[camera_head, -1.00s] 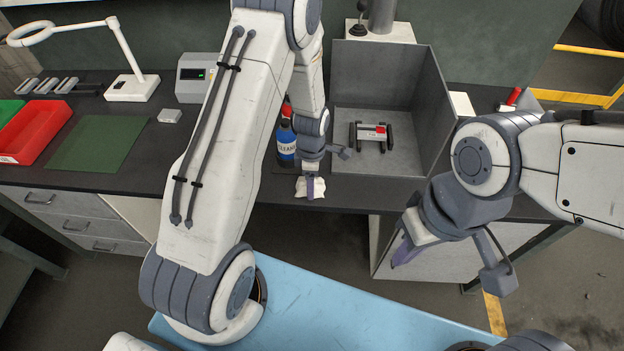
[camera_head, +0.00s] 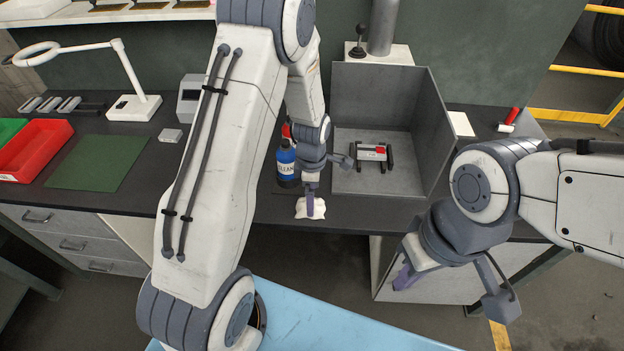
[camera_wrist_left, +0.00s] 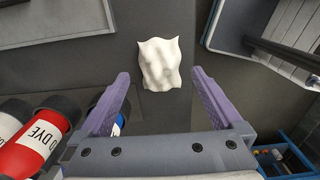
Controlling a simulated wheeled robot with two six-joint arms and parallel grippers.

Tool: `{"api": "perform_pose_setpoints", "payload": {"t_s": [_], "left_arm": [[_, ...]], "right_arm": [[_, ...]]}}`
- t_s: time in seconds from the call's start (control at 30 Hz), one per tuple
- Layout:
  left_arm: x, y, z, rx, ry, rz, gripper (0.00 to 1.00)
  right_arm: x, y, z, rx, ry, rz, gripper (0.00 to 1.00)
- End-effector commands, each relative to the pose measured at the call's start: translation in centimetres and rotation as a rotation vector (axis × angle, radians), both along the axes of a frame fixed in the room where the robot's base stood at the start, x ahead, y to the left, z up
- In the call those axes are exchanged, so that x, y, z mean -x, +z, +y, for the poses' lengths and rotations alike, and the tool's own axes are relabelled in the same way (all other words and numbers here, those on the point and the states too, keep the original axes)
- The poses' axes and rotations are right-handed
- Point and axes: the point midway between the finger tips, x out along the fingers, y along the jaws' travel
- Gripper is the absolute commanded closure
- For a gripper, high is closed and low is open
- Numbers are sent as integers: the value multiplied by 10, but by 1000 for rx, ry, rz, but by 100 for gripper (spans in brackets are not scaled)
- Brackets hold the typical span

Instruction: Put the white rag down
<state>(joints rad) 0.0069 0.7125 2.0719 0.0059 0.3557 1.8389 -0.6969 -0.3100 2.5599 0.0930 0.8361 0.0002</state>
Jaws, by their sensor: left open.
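The white rag (camera_head: 318,211) lies crumpled on the dark bench top near its front edge, in front of the blue cleaner bottle. It also shows in the left wrist view (camera_wrist_left: 158,63), at upper middle. My left gripper (camera_wrist_left: 161,75) is open, with its purple fingers spread to either side of the rag's near end and apart from it. In the head view the left gripper (camera_head: 310,198) is over the rag and partly hides it. My right gripper (camera_head: 402,276) hangs in front of the bench, away from the rag; its finger gap does not show clearly.
The blue cleaner bottle (camera_head: 287,165) stands left of the gripper; a red dye bottle (camera_wrist_left: 35,138) shows in the wrist view. A grey open box (camera_head: 437,140) holds a small rack (camera_head: 371,153) behind right. A green mat (camera_head: 98,163) and red tray (camera_head: 40,150) lie left.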

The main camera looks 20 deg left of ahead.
Motion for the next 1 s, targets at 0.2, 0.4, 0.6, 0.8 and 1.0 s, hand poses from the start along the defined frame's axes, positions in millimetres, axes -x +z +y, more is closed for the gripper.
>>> {"api": "perform_pose_setpoints", "payload": {"t_s": [0.2, 0.4, 0.6, 0.8, 1.0], "left_arm": [[-1, 47, 0, 0, 0, -7, 0], [-1, 76, 0, 0, 0, -3, 0], [8, 96, -15, 2, -125, -7, 0], [61, 141, -79, 14, -778, -31, 0], [147, 176, -127, 26, -1611, -63, 0]], "right_arm": [[0, -10, 0, 0, 1, 0, 100], [0, -13, 0, 0, 1, 0, 100], [0, -14, 0, 0, 1, 0, 100], [0, -13, 0, 0, 1, 0, 100], [0, -14, 0, 0, 1, 0, 100]]}}
